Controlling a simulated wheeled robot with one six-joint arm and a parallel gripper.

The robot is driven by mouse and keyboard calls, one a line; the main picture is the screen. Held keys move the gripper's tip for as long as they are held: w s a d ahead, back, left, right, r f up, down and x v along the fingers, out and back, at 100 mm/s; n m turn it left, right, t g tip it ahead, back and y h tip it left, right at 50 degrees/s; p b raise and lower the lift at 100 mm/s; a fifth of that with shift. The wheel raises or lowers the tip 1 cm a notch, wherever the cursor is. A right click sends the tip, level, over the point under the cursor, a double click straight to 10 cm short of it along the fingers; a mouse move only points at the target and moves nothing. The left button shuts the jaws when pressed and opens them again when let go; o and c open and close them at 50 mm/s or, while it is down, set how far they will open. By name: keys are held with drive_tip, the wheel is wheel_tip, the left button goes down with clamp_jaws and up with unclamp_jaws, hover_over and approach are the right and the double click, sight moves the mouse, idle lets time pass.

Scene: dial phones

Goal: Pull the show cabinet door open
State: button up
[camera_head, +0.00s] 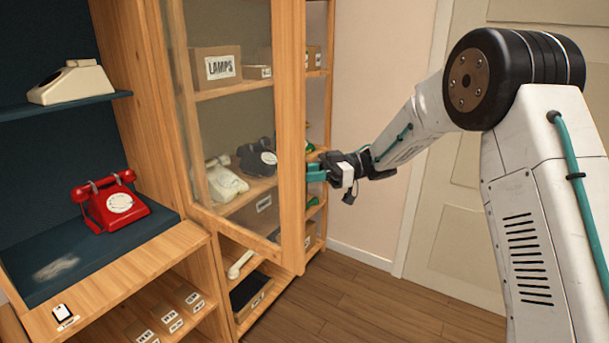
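The show cabinet door (290,130) is a wooden frame with a glass pane. It stands ajar, its right edge swung out from the cabinet, and shelves show past that edge. My gripper (316,172), with teal fingers, is at the right edge of the door, about halfway up. The fingertips meet or pass behind the door frame, so I cannot tell if they touch it or how far apart they are. No handle shows clearly.
A red phone (110,201) sits on an open shelf at left. The wooden floor (370,305) before the cabinet is clear.

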drive_tip(key=shift+d, duration=0.1)
drive_tip(key=v, duration=0.7)
drive_tip(key=shift+w+d, duration=0.15)
drive_tip(key=shift+d, duration=0.2)
